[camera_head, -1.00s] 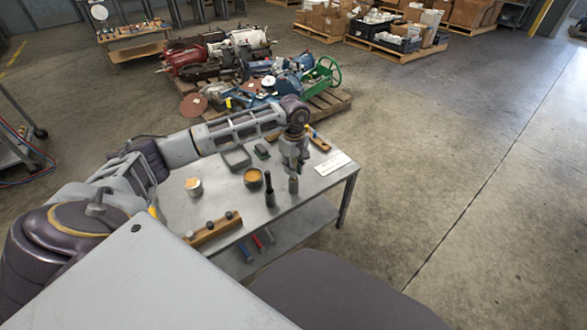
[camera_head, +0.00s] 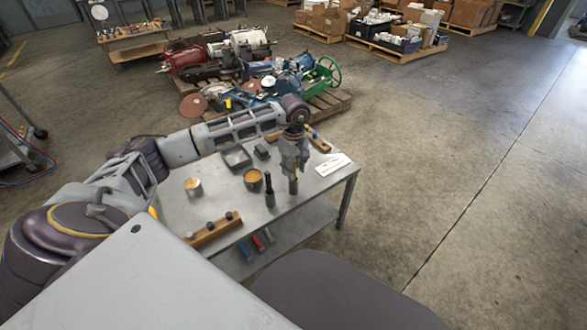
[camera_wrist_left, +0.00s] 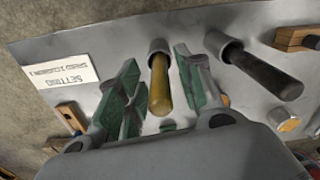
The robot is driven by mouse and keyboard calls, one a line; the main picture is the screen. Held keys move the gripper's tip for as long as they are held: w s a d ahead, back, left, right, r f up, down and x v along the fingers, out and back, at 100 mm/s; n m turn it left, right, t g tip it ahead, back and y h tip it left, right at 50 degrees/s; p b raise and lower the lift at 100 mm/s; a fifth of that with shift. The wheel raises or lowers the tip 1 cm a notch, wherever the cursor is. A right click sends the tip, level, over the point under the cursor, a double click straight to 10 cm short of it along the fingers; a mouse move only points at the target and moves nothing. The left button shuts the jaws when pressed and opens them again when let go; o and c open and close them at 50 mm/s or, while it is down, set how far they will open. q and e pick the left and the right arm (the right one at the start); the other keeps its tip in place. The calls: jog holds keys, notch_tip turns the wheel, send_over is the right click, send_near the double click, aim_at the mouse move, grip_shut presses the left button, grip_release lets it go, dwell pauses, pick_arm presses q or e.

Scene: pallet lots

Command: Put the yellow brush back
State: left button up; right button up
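The yellow brush (camera_wrist_left: 160,85) stands with its handle up in a grey tubular holder (camera_head: 293,186) on the metal table. In the left wrist view the holder's rim shows around the far end of the yellow handle; the brush's lower end is hidden inside. My left gripper (camera_head: 295,172) is over this holder. Its green-padded fingers (camera_wrist_left: 158,88) are spread on either side of the yellow handle, with gaps visible between pads and handle. A second holder beside it has a black handle (camera_head: 268,184), also seen in the left wrist view (camera_wrist_left: 268,75). My right gripper is not in view.
A white printed card (camera_head: 333,164) lies at the table's right edge. A tin (camera_head: 194,188), an orange-filled bowl (camera_head: 253,180), a grey tray (camera_head: 236,158) and a wooden peg block (camera_head: 213,231) are also on the table (camera_head: 325,186). Open floor lies to the right.

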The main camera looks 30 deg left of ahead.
pick_arm(q)
notch_tip(320, 180, up, 10)
jog(key=p, duration=0.3)
jog(key=shift+w+r, duration=0.1)
jog(key=shift+r, duration=0.75)
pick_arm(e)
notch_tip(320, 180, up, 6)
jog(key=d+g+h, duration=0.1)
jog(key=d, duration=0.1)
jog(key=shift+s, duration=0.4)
